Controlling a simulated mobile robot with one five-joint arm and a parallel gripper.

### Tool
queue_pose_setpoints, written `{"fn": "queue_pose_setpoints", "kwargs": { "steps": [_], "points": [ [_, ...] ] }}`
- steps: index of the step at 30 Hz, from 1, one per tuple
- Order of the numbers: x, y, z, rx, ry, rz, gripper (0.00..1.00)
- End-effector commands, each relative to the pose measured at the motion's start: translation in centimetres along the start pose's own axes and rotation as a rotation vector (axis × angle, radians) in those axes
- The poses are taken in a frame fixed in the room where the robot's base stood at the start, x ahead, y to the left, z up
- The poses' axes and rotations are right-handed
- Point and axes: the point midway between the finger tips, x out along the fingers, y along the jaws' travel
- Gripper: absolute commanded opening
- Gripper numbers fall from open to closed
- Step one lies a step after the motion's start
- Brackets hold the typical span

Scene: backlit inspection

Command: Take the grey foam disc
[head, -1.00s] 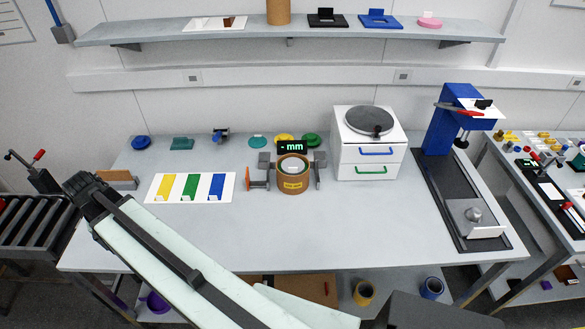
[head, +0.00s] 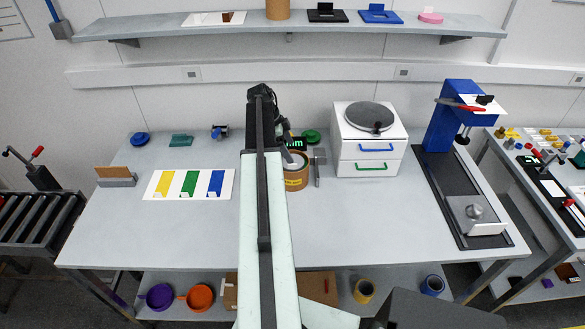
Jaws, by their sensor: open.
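I cannot clearly pick out a grey foam disc. A brown cylinder (head: 297,183) with a yellow label stands at the mid-back of the bench. Something pale shows in its open top, partly hidden by my arm. A dark grey round plate (head: 369,116) lies on top of the white drawer unit to the right. My gripper (head: 281,128) is at the far end of my arm, above the bench beside the cylinder's back left. It is open and holds nothing that I can see; its fingertips are mostly hidden.
A green-lit display (head: 298,143) stands behind the cylinder. The white drawer unit (head: 345,152) and a blue press-like stand (head: 449,120) are to the right. A card with coloured strips (head: 170,184) lies left. The bench front right of my arm is clear.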

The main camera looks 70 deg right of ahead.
Motion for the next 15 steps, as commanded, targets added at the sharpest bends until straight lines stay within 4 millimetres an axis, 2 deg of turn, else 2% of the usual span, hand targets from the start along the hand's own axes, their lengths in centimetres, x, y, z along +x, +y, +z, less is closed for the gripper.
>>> {"fn": "queue_pose_setpoints", "kwargs": {
  "steps": [1, 4, 7, 15],
  "points": [
    [0.8, 0.0, 0.2, 0.0, 0.0, 0.0, 0.89],
    [0.7, 0.0, 0.1, -0.001, 0.0, 0.0, 0.89],
    [1.6, 0.0, 0.3, -0.001, 0.0, 0.0, 0.89],
    [6.0, -0.1, 0.7, -0.001, -0.001, 0.0, 0.89]
  ]
}}
